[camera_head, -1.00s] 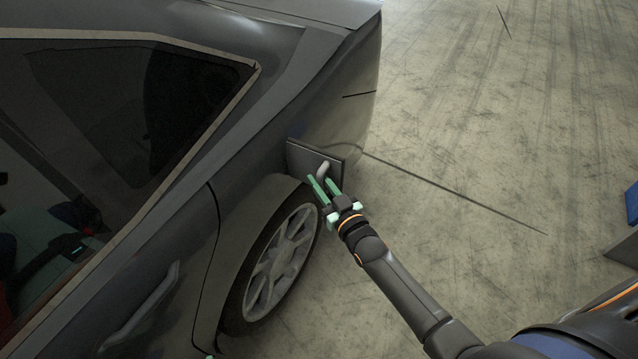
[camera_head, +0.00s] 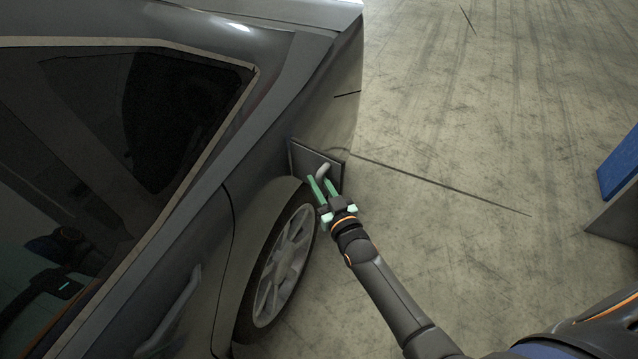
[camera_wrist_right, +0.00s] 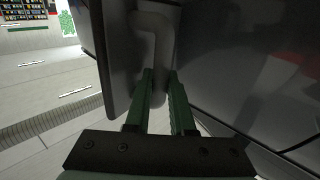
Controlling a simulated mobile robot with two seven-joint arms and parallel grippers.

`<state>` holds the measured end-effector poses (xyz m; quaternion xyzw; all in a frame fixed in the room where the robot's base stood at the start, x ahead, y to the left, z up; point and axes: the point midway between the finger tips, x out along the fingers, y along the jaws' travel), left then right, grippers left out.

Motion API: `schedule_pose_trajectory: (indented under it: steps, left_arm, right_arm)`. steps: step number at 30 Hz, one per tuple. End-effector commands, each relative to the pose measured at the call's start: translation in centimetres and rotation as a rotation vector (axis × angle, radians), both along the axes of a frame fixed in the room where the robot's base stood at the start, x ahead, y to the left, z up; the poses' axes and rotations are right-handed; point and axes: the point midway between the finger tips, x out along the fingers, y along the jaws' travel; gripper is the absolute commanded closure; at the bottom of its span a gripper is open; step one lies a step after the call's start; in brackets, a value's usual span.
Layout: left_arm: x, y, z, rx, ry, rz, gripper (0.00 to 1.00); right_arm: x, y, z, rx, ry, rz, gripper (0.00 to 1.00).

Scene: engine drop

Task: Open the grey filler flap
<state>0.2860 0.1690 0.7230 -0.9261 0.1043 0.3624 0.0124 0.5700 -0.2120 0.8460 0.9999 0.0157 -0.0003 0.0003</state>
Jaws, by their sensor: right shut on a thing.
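The grey filler flap (camera_head: 306,158) is a flat panel with a dark edge, above the wheel on the side of the grey car (camera_head: 262,130). It stands out at an angle from the bodywork. A pale bent handle (camera_head: 323,171) is on its face. My right gripper (camera_head: 321,184) is shut on this handle. In the right wrist view the green fingers (camera_wrist_right: 160,92) lie on both sides of the handle (camera_wrist_right: 153,45), with the flap (camera_wrist_right: 117,60) behind it. The hinge is not clearly visible. My left gripper is not in view.
The car's wheel (camera_head: 284,265) is just below and left of my right gripper. The dark side window (camera_head: 110,120) shows reflections. A blue-topped block (camera_head: 620,165) stands at the right edge. The concrete floor (camera_head: 470,120) between is clear.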

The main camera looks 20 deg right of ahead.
Motion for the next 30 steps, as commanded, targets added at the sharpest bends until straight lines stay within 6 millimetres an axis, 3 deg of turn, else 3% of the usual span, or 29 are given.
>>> schedule_pose_trajectory:
  steps: [15, 16, 18, 30]
  left_arm:
    - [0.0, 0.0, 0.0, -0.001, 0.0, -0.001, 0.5]
    - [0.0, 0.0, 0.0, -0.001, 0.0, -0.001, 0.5]
    - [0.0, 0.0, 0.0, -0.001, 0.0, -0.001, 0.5]
    - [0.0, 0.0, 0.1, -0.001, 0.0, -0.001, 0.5]
  right_arm:
    - [0.2, 0.0, 0.2, 0.001, -0.005, -0.002, 1.0]
    - [0.2, 0.0, 0.2, 0.001, -0.005, -0.002, 0.76]
    - [0.2, 0.0, 0.2, 0.001, -0.005, -0.002, 0.68]
    - [-0.8, -0.1, 0.0, 0.0, 0.0, -0.003, 0.68]
